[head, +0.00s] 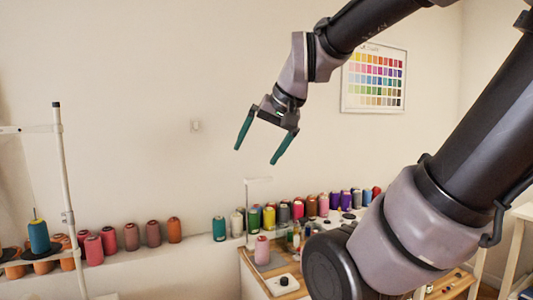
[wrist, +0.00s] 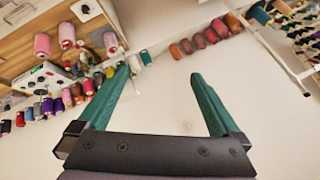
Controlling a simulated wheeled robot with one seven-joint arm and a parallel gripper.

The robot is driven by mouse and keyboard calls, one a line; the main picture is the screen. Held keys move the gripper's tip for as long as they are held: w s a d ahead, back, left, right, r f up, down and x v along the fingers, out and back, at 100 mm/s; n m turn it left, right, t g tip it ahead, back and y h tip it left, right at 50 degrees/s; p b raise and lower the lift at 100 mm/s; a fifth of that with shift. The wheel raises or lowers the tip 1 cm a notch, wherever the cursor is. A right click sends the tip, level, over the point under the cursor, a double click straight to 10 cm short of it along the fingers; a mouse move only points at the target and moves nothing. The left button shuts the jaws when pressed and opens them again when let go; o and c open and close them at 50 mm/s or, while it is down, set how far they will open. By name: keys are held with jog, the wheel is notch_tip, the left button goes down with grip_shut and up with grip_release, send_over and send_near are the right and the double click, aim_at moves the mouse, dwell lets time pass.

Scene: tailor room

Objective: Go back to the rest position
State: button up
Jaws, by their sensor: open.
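My gripper (head: 258,148) is raised in front of the bare wall in the head view, above the row of thread spools. Its two green fingers are spread apart with nothing between them. In the wrist view the open fingers (wrist: 160,95) point toward the wall and the spools, and the gap between them is empty. Nothing touches the gripper.
Thread spools (head: 269,219) line a ledge along the wall. A wooden table (head: 262,284) with a pink spool (head: 262,250) stands below. A thread stand (head: 66,200) with a white pole is at the left. A colour chart (head: 374,78) hangs behind my arm. Air around the gripper is clear.

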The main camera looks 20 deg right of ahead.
jog(key=s, duration=0.2)
jog(key=shift+s+d+f+h, duration=0.3)
jog(key=shift+s+d+f, duration=0.05)
jog(key=shift+f, duration=0.05)
dwell(0.9)
